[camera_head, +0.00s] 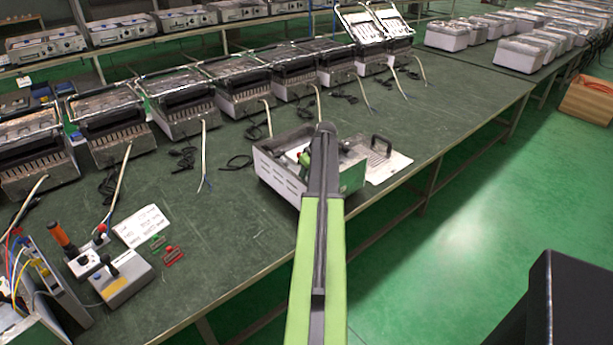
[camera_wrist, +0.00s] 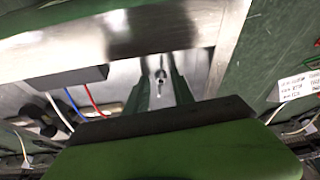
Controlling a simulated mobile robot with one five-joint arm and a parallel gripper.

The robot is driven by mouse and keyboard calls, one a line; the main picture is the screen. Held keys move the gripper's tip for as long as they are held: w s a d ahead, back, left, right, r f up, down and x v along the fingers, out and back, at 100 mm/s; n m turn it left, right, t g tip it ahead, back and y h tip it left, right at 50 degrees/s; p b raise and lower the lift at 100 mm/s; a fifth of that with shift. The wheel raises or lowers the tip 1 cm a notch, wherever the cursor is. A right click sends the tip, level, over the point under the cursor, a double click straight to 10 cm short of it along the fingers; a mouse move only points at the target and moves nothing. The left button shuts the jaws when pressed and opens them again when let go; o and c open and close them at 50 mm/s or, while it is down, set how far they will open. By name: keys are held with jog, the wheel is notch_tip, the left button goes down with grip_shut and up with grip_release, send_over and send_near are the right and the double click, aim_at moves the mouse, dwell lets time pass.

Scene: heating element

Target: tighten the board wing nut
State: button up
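The open metal housing (camera_head: 283,182) stands on the green workbench in the head view, with my arm reaching over it. In the wrist view, my gripper (camera_wrist: 158,72) points into the metal interior with its two dark green fingers apart. A small bright metal stud or nut (camera_wrist: 160,77) shows in the gap between the fingers. I cannot tell whether it is the board wing nut or whether the fingers touch it. In the head view my arm hides the gripper tips and much of the housing's inside.
Red and blue wires (camera_wrist: 93,98) run beside the left finger. A panel with a dark handle (camera_head: 381,146) lies right of the housing. A row of grills (camera_head: 236,88) stands behind. A control box (camera_head: 122,278) and a paper label (camera_head: 141,226) lie left. Bench between is mostly clear.

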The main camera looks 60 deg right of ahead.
grip_shut()
jog(key=shift+d+n, duration=0.1)
jog(key=shift+n, duration=0.6)
jog(key=shift+o, duration=1.5)
grip_release()
jog(key=d+p+v, duration=0.1)
jog(key=p+v, duration=1.5)
jog(key=v, duration=0.1)
jog(key=shift+s+a, duration=0.25)
jog(key=shift+s, duration=0.05)
